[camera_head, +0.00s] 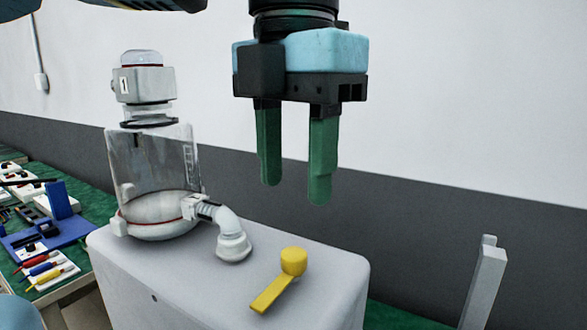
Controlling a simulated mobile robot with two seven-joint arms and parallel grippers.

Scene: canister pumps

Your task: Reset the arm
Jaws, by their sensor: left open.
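My left gripper (294,192) has a light blue body and two green fingers pointing down. It is open, with a gap between the fingers and nothing in it. It hangs in the air above and beyond the white box-shaped unit (190,285). A clear canister (152,165) with a white lid and a part marked "1" stands upright on the unit's left side. A white elbow spout (232,238) bends from its base to the unit's top. A yellow lever with a round knob (292,262) sits on the unit's top, below the gripper. My right gripper does not show.
At the left, a green-topped bench (100,207) holds blue holders (58,205), coloured-handled tools (45,270) and other small items. A pale upright post (485,280) stands at the lower right. The wall lies behind. The air right of the gripper is clear.

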